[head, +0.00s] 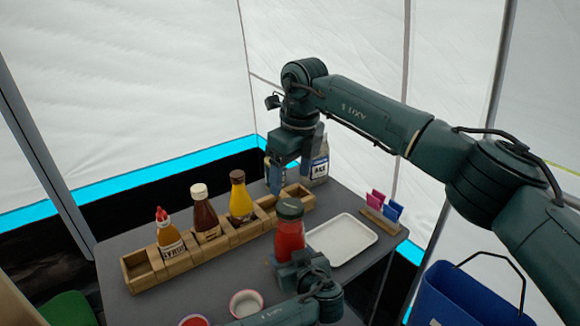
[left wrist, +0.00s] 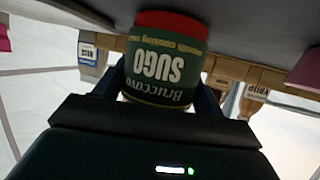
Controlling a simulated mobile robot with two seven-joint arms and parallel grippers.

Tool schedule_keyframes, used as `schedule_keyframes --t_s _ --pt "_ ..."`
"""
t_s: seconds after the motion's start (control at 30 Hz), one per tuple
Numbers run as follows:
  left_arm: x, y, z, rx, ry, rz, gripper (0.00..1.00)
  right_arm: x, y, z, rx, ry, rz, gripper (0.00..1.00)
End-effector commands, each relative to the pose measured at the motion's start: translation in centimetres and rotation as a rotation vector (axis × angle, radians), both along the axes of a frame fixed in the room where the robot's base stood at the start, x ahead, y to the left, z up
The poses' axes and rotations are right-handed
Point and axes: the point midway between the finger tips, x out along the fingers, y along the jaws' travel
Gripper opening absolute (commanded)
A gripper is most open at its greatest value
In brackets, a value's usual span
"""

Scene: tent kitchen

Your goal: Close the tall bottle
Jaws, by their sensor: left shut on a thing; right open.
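A pale grey bottle with a white label (head: 319,170) stands at the back of the table, partly behind my right gripper. Whether it has a cap on cannot be told. My right gripper (head: 278,178) is open and points down just left of it, above the far end of the wooden rack; nothing is clearly seen between its fingers. My left gripper (head: 302,268) is shut on a red jar with a dark green top (head: 290,236). In the left wrist view the jar appears upside down, with a green SUGO label (left wrist: 160,68) between the fingers.
A wooden rack (head: 139,270) holds a syrup bottle (head: 168,240), a brown bottle (head: 205,220) and a yellow bottle (head: 240,203). A white tray (head: 342,240) lies right of the jar, with a packet holder (head: 380,215) beyond. A blue bin (head: 465,300) stands at the right.

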Motion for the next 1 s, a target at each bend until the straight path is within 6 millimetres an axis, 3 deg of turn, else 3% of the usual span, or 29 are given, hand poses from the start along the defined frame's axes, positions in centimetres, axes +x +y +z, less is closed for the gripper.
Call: schedule_keyframes --t_s 0.7,1.0 --pt "-0.1 0.0 -0.1 -0.002 0.002 0.000 0.06 -0.2 0.3 1.1 -0.131 -0.064 1.537 0.71" --pt "-0.1 0.0 -0.1 -0.002 0.002 0.000 0.06 -0.4 0.3 1.5 -0.138 -0.071 2.007 0.71"
